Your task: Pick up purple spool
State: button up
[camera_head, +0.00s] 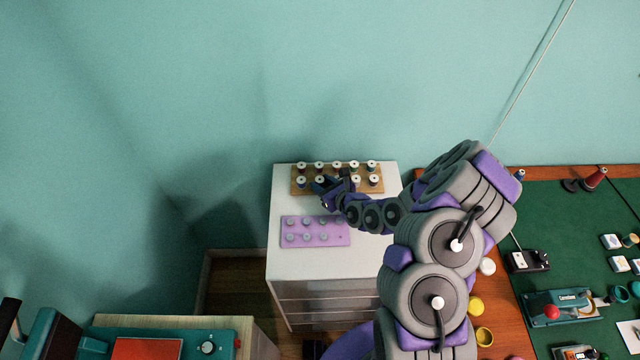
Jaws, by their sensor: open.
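A wooden rack (345,191) on the white cabinet holds two rows of spools with white tops. Their bodies look dark blue or purple, such as the spool (374,181) at the front right; at this size I cannot tell which one is the purple spool. My gripper (324,190) is open over the front left part of the rack, close to the front-row spools. It hides part of that row, and whether it touches a spool cannot be told.
A lilac rack (340,239) with several round-topped pegs or spools lies in front on the white cabinet (370,262). To the right is a wooden table with a green mat (560,225), a teal stapler-like tool (560,305) and small items. A teal device (205,345) stands front left.

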jog(key=shift+c, duration=0.3)
grip_shut()
jog(key=shift+r+p, duration=0.3)
jog(key=shift+r, duration=0.2)
jog(key=r, duration=0.1)
jog(key=r+p, duration=0.1)
jog(key=r, duration=0.1)
jog(key=shift+s+d, duration=0.15)
jog(key=shift+s, duration=0.1)
jog(key=s+d+p, duration=0.2)
jog(key=s, duration=0.1)
jog(key=s+d+p, duration=0.2)
jog(key=s, duration=0.2)
jog(key=s+d+r+p, duration=0.1)
jog(key=s+d+p, duration=0.1)
jog(key=s+p, duration=0.1)
jog(key=shift+s, duration=0.2)
jog(key=shift+s+d+p, duration=0.45)
jog(key=shift+s+p, duration=0.1)
jog(key=shift+s, duration=0.2)
jog(key=shift+s+d+p, duration=0.45)
jog(key=shift+s+p, duration=0.1)
jog(key=shift+s, duration=0.15)
